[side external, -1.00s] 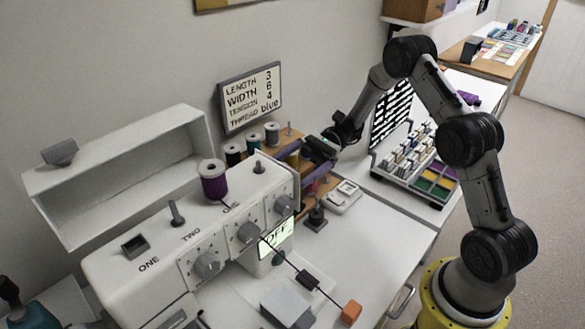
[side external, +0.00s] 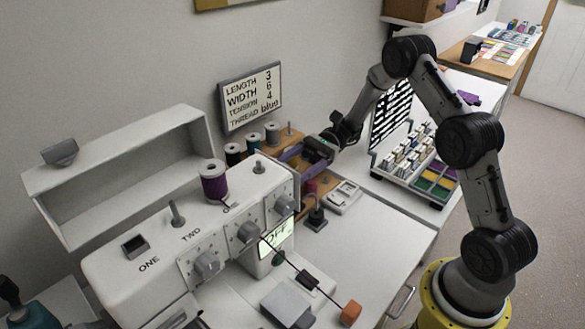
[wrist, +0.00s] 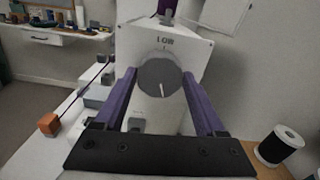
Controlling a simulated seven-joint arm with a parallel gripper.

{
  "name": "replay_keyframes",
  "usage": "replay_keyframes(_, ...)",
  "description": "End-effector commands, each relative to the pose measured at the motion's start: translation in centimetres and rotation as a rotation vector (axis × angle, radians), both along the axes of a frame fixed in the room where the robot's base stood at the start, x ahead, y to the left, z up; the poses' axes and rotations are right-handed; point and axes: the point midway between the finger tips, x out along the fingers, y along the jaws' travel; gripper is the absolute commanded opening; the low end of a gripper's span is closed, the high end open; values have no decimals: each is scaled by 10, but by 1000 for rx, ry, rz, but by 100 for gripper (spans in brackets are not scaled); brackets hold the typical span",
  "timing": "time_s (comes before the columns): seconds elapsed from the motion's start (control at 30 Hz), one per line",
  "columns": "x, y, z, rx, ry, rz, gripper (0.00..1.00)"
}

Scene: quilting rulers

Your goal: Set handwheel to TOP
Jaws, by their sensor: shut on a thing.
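The handwheel (wrist: 158,80) is a grey disc on the white end face of the sewing machine (wrist: 150,45). In the wrist view its white mark lies on the lower half, pointing down and tilted slightly. A label above the wheel seems to read LOW, with a small tick under it. My gripper (wrist: 160,76) has its two purple fingers shut on the handwheel, one on each side. In the side external view my gripper (side external: 303,156) is at the machine's right end. The handwheel cannot be made out there.
Thread spools stand on a wooden rack (side external: 294,139) behind the gripper; one spool (wrist: 281,145) is close at the lower right in the wrist view. A small white device (side external: 343,195) and a dark presser-like piece (side external: 317,216) lie nearby. The front table (side external: 375,240) is mostly clear.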

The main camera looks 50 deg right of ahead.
Motion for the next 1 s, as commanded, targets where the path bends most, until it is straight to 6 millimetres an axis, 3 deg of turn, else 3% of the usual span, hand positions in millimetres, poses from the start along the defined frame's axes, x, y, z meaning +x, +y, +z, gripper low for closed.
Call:
replay_keyframes(0.4, 1, 0, 0, 0, 341, 0, 17)
replay_keyframes(0.77, 1, 0, 0, 0, 374, 0, 17)
replay_keyframes(0.8, 1, 0, 0, 0, 374, 0, 74)
replay_keyframes(0.93, 1, 0, 0, 0, 373, 0, 98)
replay_keyframes(1.0, 1, 0, 0, 0, 372, 0, 100)
